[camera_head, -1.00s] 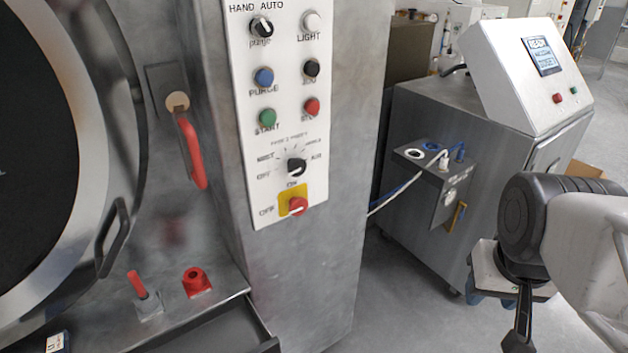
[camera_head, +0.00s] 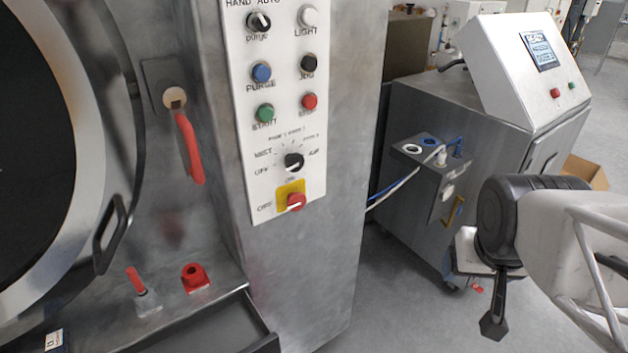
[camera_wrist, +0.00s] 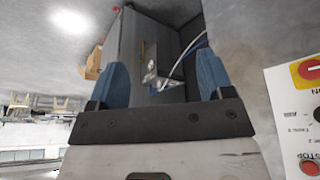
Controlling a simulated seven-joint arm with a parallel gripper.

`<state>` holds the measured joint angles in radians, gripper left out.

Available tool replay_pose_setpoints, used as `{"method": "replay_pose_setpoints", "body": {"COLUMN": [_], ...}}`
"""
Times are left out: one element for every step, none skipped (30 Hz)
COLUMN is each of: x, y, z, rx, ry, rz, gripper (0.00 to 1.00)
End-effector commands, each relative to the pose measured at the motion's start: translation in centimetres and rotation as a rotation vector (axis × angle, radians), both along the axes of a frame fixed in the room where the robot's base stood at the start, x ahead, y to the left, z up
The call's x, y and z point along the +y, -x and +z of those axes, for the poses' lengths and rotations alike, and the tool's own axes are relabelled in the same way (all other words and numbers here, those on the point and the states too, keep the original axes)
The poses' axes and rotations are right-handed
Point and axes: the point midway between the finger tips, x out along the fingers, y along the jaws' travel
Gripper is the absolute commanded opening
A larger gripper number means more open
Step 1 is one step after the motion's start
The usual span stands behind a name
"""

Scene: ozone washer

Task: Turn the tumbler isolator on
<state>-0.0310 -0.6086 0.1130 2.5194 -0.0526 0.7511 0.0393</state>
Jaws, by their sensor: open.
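The isolator is a red rotary knob (camera_head: 296,201) on a yellow plate (camera_head: 284,188), at the bottom of the white control panel (camera_head: 270,130). Its white mark lies roughly sideways, in line with the OFF label at left; ON is above. In the wrist view, the red knob (camera_wrist: 312,68) shows upside down at the right edge, cut off by the frame. My gripper (camera_wrist: 158,60) is open and empty, its two blue fingers wide apart. It is well to the right of the panel and touches nothing there. In the head view its fingers are mostly hidden behind my wrist.
A black selector (camera_head: 293,161) sits just above the isolator, with several buttons higher up. A red-handled lever (camera_head: 188,145) is to the left. A steel cabinet with a tilted screen (camera_head: 540,50) stands at right, with hoses (camera_head: 395,185) between. Space before the panel is clear.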

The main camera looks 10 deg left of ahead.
Motion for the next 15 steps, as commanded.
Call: {"method": "replay_pose_setpoints", "body": {"x": [0.4,0.6,1.0,1.2,1.6,2.0,2.4,2.8,3.3,3.7,4.2,4.8,5.3,5.8,6.5], "y": [-1.1,-1.7,-2.6,-3.3,-4.0,-4.9,-5.5,-6.2,-7.0,-7.6,-8.2,-9.0,-9.5,-10.0,-10.6], "z": [-0.5,-0.7,-1.0,-1.2,-1.4,-1.7,-1.9,-2.1,-2.2,-2.4,-2.5,-2.7,-2.9,-3.1,-3.2], "rx": [-0.032,-0.055,-0.088,-0.114,-0.140,-0.176,-0.202,-0.228,-0.265,-0.290,-0.317,-0.352,-0.378,-0.403,-0.437], "ry": [0.006,0.009,0.012,0.015,0.017,0.018,0.018,0.018,0.016,0.015,0.013,0.008,0.004,-0.001,-0.007], "rz": [0.017,0.026,0.038,0.050,0.061,0.076,0.087,0.100,0.118,0.131,0.144,0.162,0.176,0.189,0.209], "gripper": [0.74,0.74,0.74,0.74,0.74,0.74,0.74,0.74,0.74,0.74,0.74,0.74,0.74,0.74,0.74]}}
